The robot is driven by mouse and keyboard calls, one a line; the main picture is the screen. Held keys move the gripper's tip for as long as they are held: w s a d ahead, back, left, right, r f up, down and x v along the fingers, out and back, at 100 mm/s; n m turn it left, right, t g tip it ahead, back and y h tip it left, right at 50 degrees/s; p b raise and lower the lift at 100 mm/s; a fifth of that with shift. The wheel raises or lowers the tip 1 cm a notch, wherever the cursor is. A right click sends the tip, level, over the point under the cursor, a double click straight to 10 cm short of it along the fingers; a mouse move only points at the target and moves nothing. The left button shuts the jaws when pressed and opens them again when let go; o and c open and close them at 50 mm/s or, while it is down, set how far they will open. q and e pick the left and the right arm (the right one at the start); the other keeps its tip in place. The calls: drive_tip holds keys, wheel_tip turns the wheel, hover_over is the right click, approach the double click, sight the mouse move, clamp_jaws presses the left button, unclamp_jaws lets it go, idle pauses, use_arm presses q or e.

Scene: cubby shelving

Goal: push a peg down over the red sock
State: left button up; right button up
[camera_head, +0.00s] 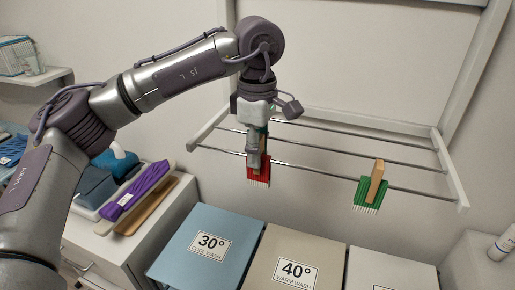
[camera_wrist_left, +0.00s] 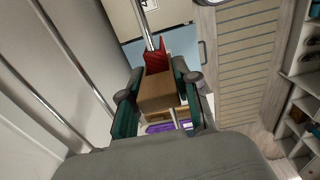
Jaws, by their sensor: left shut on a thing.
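The red sock (camera_head: 258,183) hangs over the front rod of the drying rack in the head view. It also shows just beyond the peg in the wrist view (camera_wrist_left: 158,60). My left gripper (camera_head: 257,152) points down directly above the sock and is shut on a wooden peg (camera_wrist_left: 158,92). The peg is between the dark green finger pads, its far end at or very close to the sock. How far the peg sits over the sock and rod is hidden by the fingers. My right gripper is not in view.
A green sock (camera_head: 366,195) with a wooden peg (camera_head: 377,177) on it hangs farther right. The rack's parallel rods (camera_head: 330,173) span between white side bars. Blue (camera_head: 195,262) and beige (camera_head: 270,265) bins stand below. A white cabinet (camera_head: 100,240) holding a purple item (camera_head: 143,190) is left.

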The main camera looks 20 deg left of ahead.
use_arm(q)
drive_tip(key=o, duration=0.8)
